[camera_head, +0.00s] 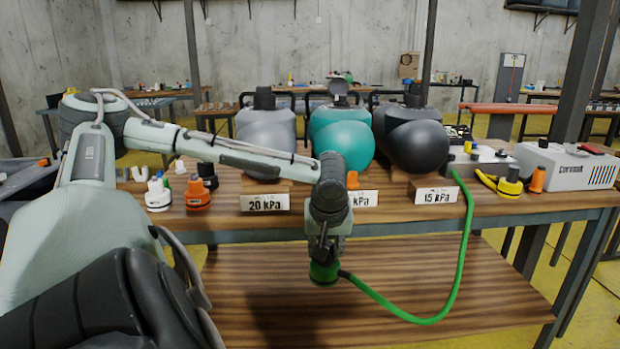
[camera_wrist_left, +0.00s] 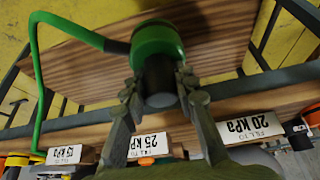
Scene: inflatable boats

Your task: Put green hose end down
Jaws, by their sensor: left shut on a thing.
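The green hose end (camera_head: 324,273) is a green cap-like fitting with a dark stem. My left gripper (camera_head: 326,250) is shut on it and holds it in front of the table's upper top, above the lower wooden shelf. In the left wrist view the fingers (camera_wrist_left: 158,88) sit on both sides of the dark stem below the green fitting (camera_wrist_left: 157,42). The green hose (camera_head: 462,235) loops from the fitting down and right, then up to the equipment on the tabletop. My right gripper is not in view.
The tabletop (camera_head: 225,220) carries grey, teal (camera_head: 343,142) and black (camera_head: 417,146) inflatables behind pressure labels. Loose valve fittings (camera_head: 197,194) stand at left. A white device (camera_head: 567,167) and an orange fitting (camera_head: 538,179) stand at right. The lower shelf (camera_head: 470,290) looks clear.

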